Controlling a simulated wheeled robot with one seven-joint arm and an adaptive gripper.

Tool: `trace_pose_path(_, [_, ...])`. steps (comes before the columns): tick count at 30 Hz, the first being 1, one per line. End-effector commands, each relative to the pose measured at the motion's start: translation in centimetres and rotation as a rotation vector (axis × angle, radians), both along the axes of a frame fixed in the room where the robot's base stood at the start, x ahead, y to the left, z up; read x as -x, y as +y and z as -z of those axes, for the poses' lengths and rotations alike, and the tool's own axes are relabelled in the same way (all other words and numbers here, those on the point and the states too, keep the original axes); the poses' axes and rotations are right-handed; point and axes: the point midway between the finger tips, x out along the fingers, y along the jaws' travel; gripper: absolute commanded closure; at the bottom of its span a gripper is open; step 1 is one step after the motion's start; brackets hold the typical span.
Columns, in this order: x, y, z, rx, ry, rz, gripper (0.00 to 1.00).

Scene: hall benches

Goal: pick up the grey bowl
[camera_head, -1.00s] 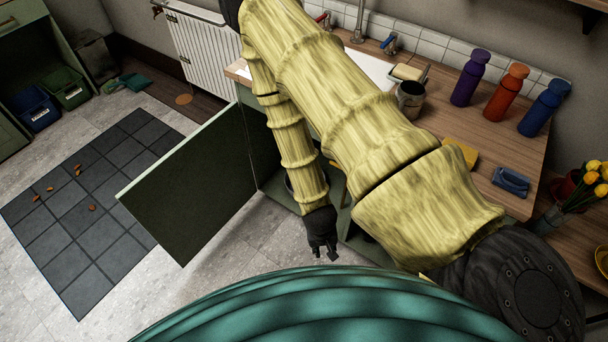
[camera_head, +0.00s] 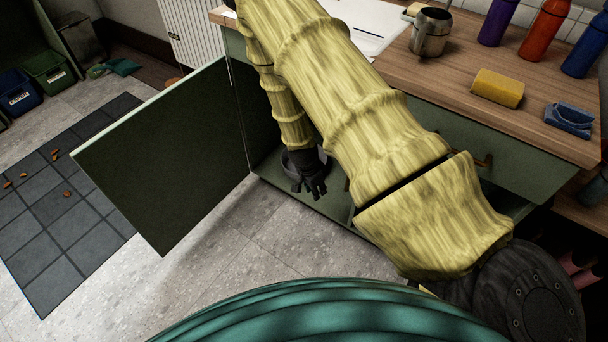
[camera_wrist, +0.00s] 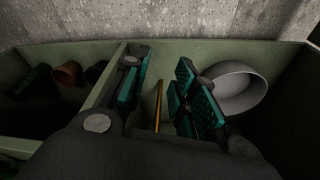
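The grey bowl (camera_wrist: 240,88) sits inside the cabinet at the right of the wrist view, its opening partly facing the camera. My gripper (camera_wrist: 163,85) is open and empty, its teal-padded fingers spread apart. The bowl is just to the right of the right finger, which covers part of its left edge. The bowl is not between the fingers. In the head view my gripper (camera_head: 312,184) is at the open cabinet front, and part of the bowl's grey rim (camera_head: 287,163) shows behind it.
The open green cabinet door (camera_head: 160,150) stands to the left of my arm. A divider (camera_wrist: 108,82) splits the cabinet, with dark and brown items on its left. A thin brown stick (camera_wrist: 158,105) shows between my fingers. The counter (camera_head: 430,85) above holds a metal mug (camera_head: 430,35), yellow sponge (camera_head: 497,88) and bottles.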

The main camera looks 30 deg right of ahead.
Motion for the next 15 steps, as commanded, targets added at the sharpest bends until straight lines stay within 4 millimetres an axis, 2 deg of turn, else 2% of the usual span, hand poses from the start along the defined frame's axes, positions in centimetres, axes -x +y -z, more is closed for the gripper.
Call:
trace_pose_path(1, [-1.2, -0.5, 1.9, -0.001, -0.017, 0.047, 0.73])
trace_pose_path(15, [-11.3, -3.4, 7.1, -0.061, -0.161, 0.503, 0.73])
